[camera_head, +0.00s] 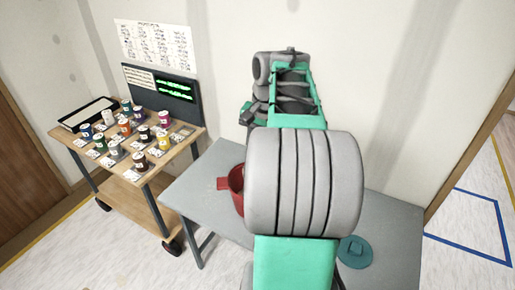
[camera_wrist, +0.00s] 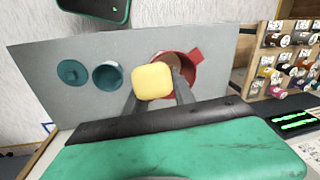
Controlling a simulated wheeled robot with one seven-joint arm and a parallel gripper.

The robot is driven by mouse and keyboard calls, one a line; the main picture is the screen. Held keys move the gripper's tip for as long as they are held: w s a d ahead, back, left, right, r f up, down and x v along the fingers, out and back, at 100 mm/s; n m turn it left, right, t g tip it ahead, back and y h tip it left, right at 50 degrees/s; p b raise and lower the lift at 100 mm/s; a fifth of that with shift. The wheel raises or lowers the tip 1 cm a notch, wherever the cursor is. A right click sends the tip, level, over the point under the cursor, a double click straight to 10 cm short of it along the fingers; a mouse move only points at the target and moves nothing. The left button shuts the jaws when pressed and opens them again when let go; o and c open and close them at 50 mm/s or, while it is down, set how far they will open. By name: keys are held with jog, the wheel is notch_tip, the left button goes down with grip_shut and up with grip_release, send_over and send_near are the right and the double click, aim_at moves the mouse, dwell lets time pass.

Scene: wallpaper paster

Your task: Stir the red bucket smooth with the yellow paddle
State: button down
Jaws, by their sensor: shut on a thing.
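The red bucket (camera_head: 236,188) stands on the grey table, mostly hidden behind my arm in the head view. In the wrist view the red bucket (camera_wrist: 190,62) shows its rim and a side tab, partly covered by the yellow paddle and a finger. The yellow paddle (camera_wrist: 153,81) is between the two fingers of my gripper (camera_wrist: 158,92), which is shut on it. Only a yellow block-like end of the paddle shows; its lower part is hidden. I cannot tell whether it reaches into the bucket. In the head view my arm hides the gripper's fingers.
A teal container (camera_wrist: 107,76) and a teal round lid (camera_wrist: 72,72) are on the grey table (camera_head: 395,215); the lid (camera_head: 355,251) also shows in the head view. A wooden cart (camera_head: 185,135) with several small paint cups stands at the left. A wall is behind the table.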

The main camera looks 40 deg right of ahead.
jog(key=shift+r, duration=2.55)
